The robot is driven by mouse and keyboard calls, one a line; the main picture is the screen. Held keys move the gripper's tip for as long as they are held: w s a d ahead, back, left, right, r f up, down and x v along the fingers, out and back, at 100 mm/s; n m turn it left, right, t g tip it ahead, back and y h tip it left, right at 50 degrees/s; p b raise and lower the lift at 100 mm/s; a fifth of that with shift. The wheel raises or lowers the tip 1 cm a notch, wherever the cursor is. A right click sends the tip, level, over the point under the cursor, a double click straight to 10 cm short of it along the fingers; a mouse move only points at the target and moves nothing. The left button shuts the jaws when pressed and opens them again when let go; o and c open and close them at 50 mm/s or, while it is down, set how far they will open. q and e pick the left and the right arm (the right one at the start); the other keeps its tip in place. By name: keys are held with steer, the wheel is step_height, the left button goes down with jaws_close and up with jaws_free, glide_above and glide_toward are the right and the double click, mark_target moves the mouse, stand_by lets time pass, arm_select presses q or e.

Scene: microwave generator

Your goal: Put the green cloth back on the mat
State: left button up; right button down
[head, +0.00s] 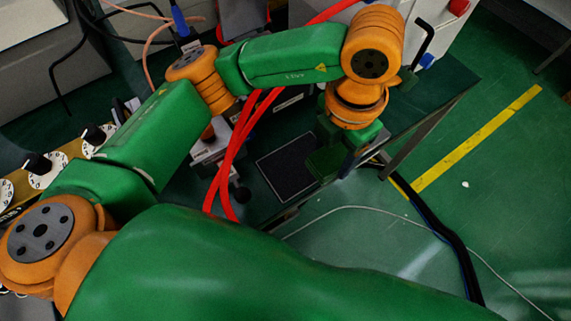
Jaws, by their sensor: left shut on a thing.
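A dark mat (286,172) with a pale edge lies on the green bench top in the middle of the head view. The green cloth (324,162) is a small dark green patch at the mat's right edge, right under my left gripper (340,155). My left gripper points down and is shut on the cloth. The arm and wrist hide part of the grip, and I cannot tell whether the cloth touches the mat. My right gripper is not in view.
Red cables (233,160) hang just left of the mat, beside a grey metal fixture (208,148). A dial panel (62,160) stands at the left. The bench edge is right of the mat; beyond it is green floor with a yellow line (478,137) and dark cables (455,245).

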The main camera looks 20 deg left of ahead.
arm_select(q)
glide_toward(285, 172)
steer(key=shift+s+d+f+p, duration=0.1)
steer(key=shift+d+f+p, duration=0.35)
steer(key=shift+d, duration=0.2)
steer(key=f, duration=0.2)
steer(key=a+f, duration=0.1)
steer(key=f, duration=0.2)
steer(key=shift+a, duration=0.2)
steer(key=shift+f, duration=0.3)
steer(key=o, duration=1.3)
step_height(285, 172, up, 12)
steer(key=shift+r, duration=0.2)
